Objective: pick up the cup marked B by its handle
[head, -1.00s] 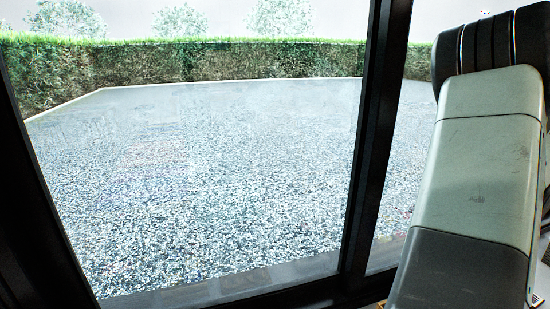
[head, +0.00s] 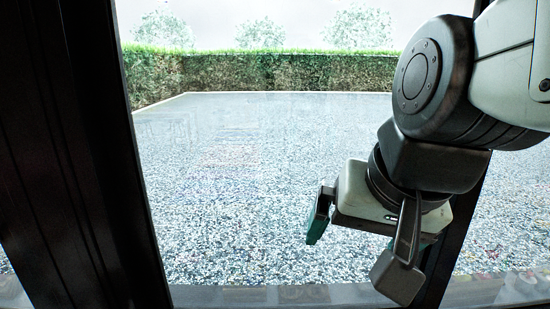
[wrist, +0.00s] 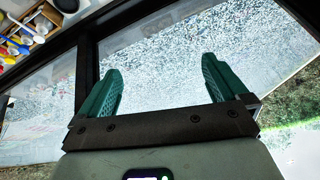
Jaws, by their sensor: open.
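My gripper (head: 370,232) hangs at the right of the head view, in front of the window. Its green fingers are spread apart. In the wrist view my gripper (wrist: 160,66) is open, with nothing between the fingers and only window and gravel behind them. I cannot make out the cup marked B or its handle in either view. Small colourful items (wrist: 22,38) show at the top left corner of the wrist view, too small and cut off to identify, well apart from the fingers.
A dark window post (head: 85,150) stands at the left of the head view; another is partly behind my arm. A dark sill (head: 260,296) runs along the bottom. Outside are gravel (head: 240,190) and a hedge (head: 270,70). The wrist view shows a dark frame bar (wrist: 87,60) near the left finger.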

